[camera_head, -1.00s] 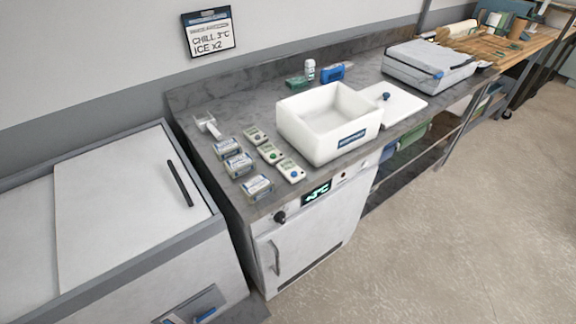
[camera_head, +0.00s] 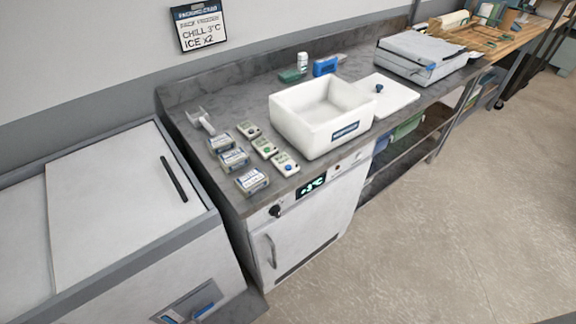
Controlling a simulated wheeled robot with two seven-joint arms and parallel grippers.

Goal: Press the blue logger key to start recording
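Three small white loggers lie in a slanting row on the grey counter, left of the white box. The nearest logger (camera_head: 280,158) carries a round blue key (camera_head: 287,167). The middle logger (camera_head: 264,147) has a green key, and the farthest logger (camera_head: 249,130) has a dark key. The blue key looks uncovered; whether it is pressed is too small to tell. Neither of my grippers shows in the head view.
Several labelled packs (camera_head: 235,159) lie just left of the loggers. An open white box (camera_head: 318,137) stands right of them, with its lid (camera_head: 398,97) beside it. A freezer chest (camera_head: 110,215) stands left of the counter. Bare floor (camera_head: 450,220) lies in front.

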